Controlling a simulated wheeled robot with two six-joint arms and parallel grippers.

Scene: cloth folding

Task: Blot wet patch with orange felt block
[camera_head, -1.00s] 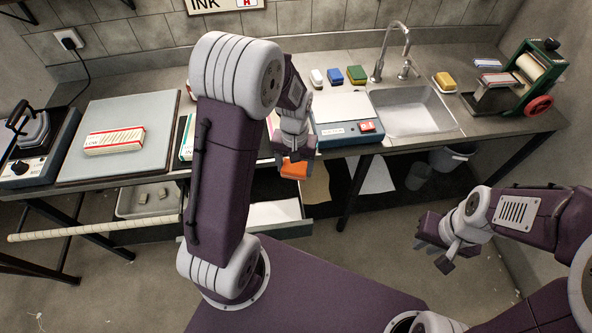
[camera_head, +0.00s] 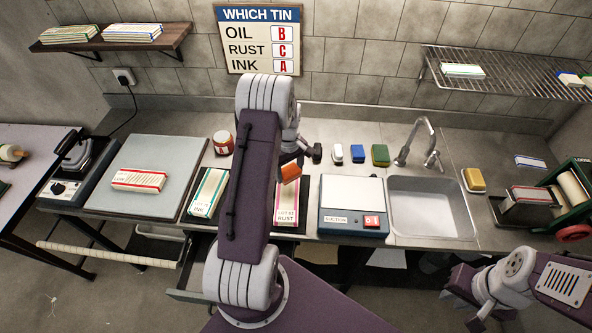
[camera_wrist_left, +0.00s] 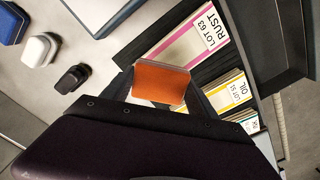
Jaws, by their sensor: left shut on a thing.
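My left gripper (camera_head: 290,160) is shut on the orange felt block (camera_head: 291,172) and holds it above the counter, over the tray with the stack labelled RUST (camera_head: 287,207). In the left wrist view the orange block (camera_wrist_left: 161,84) sits at the fingers, with the RUST stack (camera_wrist_left: 185,42) and the OIL stack (camera_wrist_left: 228,88) beyond it. The stack labelled INK (camera_head: 208,191) lies left of my left arm, which hides part of the tray. I cannot make out a wet patch. My right gripper (camera_head: 464,302) hangs empty low at the right; its finger gap is unclear.
A suction plate (camera_head: 351,193) stands right of the stacks, then a sink (camera_head: 425,205) with a tap. White (camera_head: 337,153), blue (camera_head: 357,154) and green (camera_head: 380,155) blocks stand behind it. A grey board (camera_head: 165,205) bears a red-edged stack at left. A jar (camera_head: 223,142) stands behind the stacks.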

